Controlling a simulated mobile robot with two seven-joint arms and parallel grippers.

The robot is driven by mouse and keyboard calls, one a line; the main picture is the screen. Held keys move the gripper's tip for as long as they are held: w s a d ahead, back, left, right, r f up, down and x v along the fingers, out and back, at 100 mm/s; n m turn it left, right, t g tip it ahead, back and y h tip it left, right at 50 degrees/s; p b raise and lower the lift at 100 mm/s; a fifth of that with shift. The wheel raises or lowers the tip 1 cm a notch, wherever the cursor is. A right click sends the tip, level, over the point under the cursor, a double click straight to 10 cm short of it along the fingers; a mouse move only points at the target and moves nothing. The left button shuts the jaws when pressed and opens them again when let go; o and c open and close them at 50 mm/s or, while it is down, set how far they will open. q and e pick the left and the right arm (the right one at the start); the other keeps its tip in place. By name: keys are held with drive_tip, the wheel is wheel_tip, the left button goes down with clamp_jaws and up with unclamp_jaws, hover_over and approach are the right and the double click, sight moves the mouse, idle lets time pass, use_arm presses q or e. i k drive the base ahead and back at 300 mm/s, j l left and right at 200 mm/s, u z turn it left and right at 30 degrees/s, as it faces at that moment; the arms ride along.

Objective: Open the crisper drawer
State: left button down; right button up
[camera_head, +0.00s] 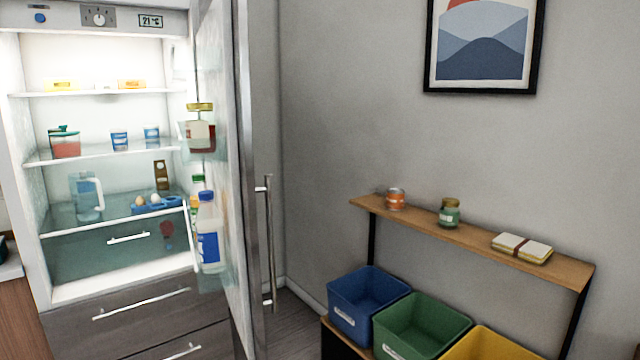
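The crisper drawer (85,256) is the clear, dark-tinted drawer at the bottom of the lit fridge, with a short white handle (128,238) on its front. It looks shut, under a glass shelf. Something dark red shows through its right side. The fridge door (232,150) stands open to the right, and its bottle racks partly cover the fridge's right side. Neither my left nor my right gripper is in view.
A blue pitcher (87,196) and an egg tray (157,205) stand above the drawer. Door racks hold bottles (208,232). Grey drawers (140,312) with long handles lie below. At right are a wooden shelf (480,240) and blue (366,300), green and yellow bins.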

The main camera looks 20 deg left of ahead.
sight(55, 244)
drive_tip(key=u, duration=1)
drive_tip(key=l+u, duration=0.15)
drive_tip(key=u, duration=0.2)
drive_tip(key=i+l+u, duration=0.1)
drive_tip(key=u, duration=0.25)
drive_tip(key=l+u, duration=0.2)
drive_tip(key=u, duration=0.15)
drive_tip(key=l, duration=1.6)
drive_tip(key=i+j, duration=0.1)
drive_tip(key=j, duration=0.2)
drive_tip(key=i+j+z, duration=0.1)
drive_tip(key=j, duration=0.2)
drive_tip(key=i+j+z, duration=0.1)
drive_tip(key=j, duration=0.2)
drive_tip(key=i+j+z, duration=0.15)
drive_tip(key=j, duration=0.15)
drive_tip(key=i+j+z, duration=0.1)
drive_tip(key=j, duration=0.25)
drive_tip(key=i+j+z, duration=0.15)
drive_tip(key=j, duration=0.2)
drive_tip(key=i+j+z, duration=0.15)
drive_tip(key=j, duration=0.15)
drive_tip(key=i+j+z, duration=0.1)
drive_tip(key=j, duration=0.25)
drive_tip(key=i+j+z, duration=0.15)
drive_tip(key=j, duration=0.2)
